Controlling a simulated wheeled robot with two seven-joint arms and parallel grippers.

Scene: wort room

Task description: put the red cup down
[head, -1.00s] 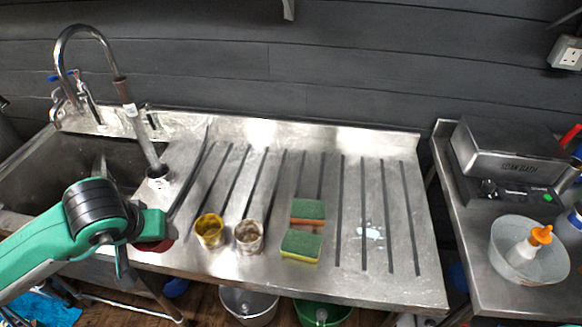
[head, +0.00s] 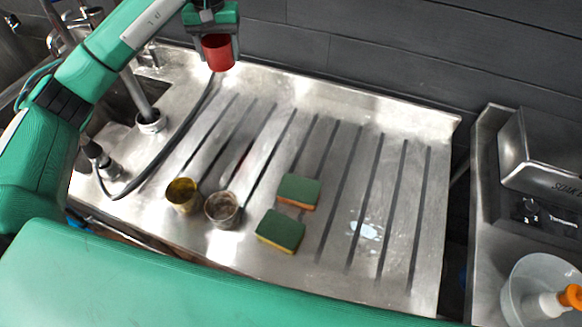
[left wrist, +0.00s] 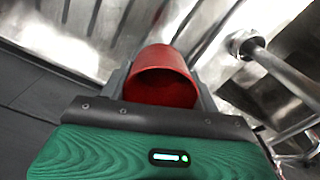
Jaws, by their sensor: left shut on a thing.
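My left gripper (head: 220,46) is shut on the red cup (head: 218,55), with one finger on each side of it. In the head view the cup shows in front of the back ledge of the steel draining board (head: 335,265) and looks held above it, with a faint red reflection on the steel below. In the left wrist view the red cup (left wrist: 160,88) sits between the fingers, its open mouth partly showing. Its lower part is hidden there. My right gripper is not in view.
A yellow-rimmed cup (head: 182,197) and a grey cup (head: 222,210) stand at the front of the board. Two green sponges (head: 298,192) (head: 281,231) lie beside them. The board's right half is clear except for a wet patch. The tap (head: 148,121) and hose are left.

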